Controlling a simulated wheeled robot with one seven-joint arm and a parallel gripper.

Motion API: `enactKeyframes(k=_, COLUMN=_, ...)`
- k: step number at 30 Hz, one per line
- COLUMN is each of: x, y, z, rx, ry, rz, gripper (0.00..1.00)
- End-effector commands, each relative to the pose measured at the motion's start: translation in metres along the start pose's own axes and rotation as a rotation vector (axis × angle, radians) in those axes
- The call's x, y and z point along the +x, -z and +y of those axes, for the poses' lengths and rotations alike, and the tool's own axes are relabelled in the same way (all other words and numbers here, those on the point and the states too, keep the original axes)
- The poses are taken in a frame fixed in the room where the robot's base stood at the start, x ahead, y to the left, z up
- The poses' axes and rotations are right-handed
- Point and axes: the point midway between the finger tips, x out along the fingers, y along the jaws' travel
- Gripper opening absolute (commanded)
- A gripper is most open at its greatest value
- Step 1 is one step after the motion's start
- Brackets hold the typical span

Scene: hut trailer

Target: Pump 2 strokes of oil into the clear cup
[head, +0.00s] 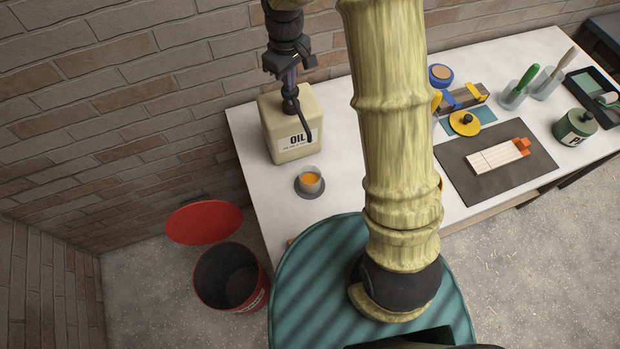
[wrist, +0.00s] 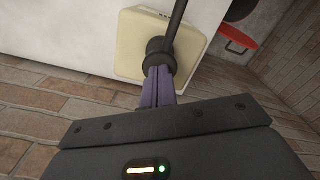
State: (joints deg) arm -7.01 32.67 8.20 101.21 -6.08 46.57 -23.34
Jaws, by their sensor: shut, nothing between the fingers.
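The oil container (head: 290,127) is a cream, square jug with an "OIL" label, standing at the left end of the white table. Its black pump head (head: 291,104) has a thin spout that hangs down over the jug's front right side. My gripper (head: 290,84) is above the pump, pointing down, its fingers shut with nothing between them. In the wrist view the purple-grey fingers (wrist: 158,88) meet at the black pump head (wrist: 160,57). The clear cup (head: 310,180) stands in front of the jug on a dark round coaster (head: 301,192). Orange-yellow liquid shows inside it.
A red bin (head: 228,278) with a red lid (head: 204,222) stands on the floor left of the table. A brick wall (head: 120,90) runs behind the jug. A dark mat (head: 470,190) with wooden pieces, a green canister (head: 574,128) and tools occupy the right side.

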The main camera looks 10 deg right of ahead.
Motion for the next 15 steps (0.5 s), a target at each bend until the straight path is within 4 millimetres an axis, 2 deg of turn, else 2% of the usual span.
enactKeyframes(k=9, x=-0.018, y=0.0, z=0.0, rx=0.0, ry=0.0, rz=0.0, gripper=0.0)
enactKeyframes(k=15, x=-0.021, y=0.0, z=0.0, rx=0.0, ry=0.0, rz=0.0, gripper=0.0)
